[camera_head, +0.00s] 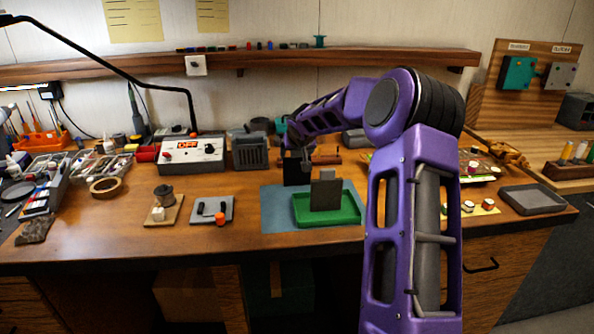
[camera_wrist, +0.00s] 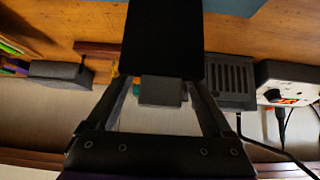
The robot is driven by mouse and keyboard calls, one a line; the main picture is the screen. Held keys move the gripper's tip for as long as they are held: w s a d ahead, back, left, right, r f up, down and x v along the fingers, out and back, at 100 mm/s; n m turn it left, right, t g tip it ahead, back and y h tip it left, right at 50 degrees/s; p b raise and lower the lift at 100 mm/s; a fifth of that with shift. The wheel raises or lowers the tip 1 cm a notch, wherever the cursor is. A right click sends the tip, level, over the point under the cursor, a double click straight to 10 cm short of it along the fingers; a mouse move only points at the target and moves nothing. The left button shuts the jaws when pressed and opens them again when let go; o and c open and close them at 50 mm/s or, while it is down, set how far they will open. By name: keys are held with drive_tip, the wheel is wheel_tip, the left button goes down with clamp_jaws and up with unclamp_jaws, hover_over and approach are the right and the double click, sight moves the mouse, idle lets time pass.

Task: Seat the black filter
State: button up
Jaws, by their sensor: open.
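A black upright panel, seemingly the black filter (camera_head: 296,172), stands at the left of the green tray (camera_head: 348,222), near the blue mat's back edge. My gripper (camera_head: 298,150) is just above it, small and partly hidden by dark parts. In the wrist view the black filter (camera_wrist: 163,38) fills the top middle. My gripper's fingers (camera_wrist: 162,82) are apart, their tips at the panel's near edge; I cannot tell whether they touch it. A grey block (camera_wrist: 162,90) shows between the fingers. A dark grey upright block (camera_head: 326,193) stands in the green tray.
A grey slotted box (camera_head: 250,152) and a white control box (camera_head: 191,154) stand behind to the left. Small pieces on boards (camera_head: 212,209) lie at the front left. A grey tray (camera_head: 533,199) is at the right. The front table strip is clear.

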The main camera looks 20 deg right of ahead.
drive_tip(key=shift+w+f, duration=0.15)
clamp_jaws()
idle(0.4)
